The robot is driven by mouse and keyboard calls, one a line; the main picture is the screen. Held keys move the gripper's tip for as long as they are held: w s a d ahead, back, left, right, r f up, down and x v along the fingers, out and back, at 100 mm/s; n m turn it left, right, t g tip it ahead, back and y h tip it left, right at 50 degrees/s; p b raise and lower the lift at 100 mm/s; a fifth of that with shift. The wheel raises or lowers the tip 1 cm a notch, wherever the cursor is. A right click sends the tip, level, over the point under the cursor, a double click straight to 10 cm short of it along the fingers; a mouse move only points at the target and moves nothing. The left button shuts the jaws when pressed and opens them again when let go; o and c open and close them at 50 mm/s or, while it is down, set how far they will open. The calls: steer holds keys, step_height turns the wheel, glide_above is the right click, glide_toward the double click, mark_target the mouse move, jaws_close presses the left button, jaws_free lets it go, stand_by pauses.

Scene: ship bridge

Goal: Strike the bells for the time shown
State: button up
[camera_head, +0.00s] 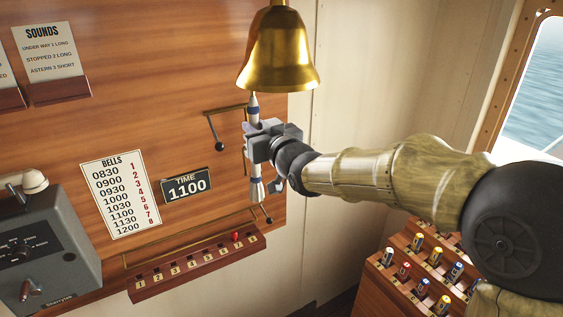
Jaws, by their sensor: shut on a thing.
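A brass bell (278,55) hangs at the top. A white and blue bell rope (255,187) hangs below it, and my gripper (254,143) is shut around its upper part. The rope's ends show above and below the jaws; the held part is hidden. A dark time plate (187,186) reads 1100. A white bells card (120,193) to its left lists times with red numbers from 1 to 8. A wooden rail (195,263) with numbered places carries a red peg (237,237) near its right end.
A grey control box (40,250) sits at the lower left. Sounds cards (50,62) hang at the upper left. A rack of coloured cylinders (425,270) stands at the lower right under my arm. A brass bracket (222,110) projects left of the rope.

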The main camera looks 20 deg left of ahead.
steer(key=w+d+f+p, duration=0.1)
steer(key=w+d, duration=0.3)
steer(key=w, duration=0.1)
steer(key=shift+d, duration=0.15)
steer(key=shift+f, duration=0.1)
stand_by(0.4)
steer(key=s+a+b, duration=0.4)
steer(key=s, duration=0.1)
steer(key=w+d+p, duration=0.2)
steer(key=w+d, duration=0.2)
steer(key=w, duration=0.1)
steer(key=shift+p, duration=0.4)
steer(key=shift+f, duration=0.3)
stand_by(0.5)
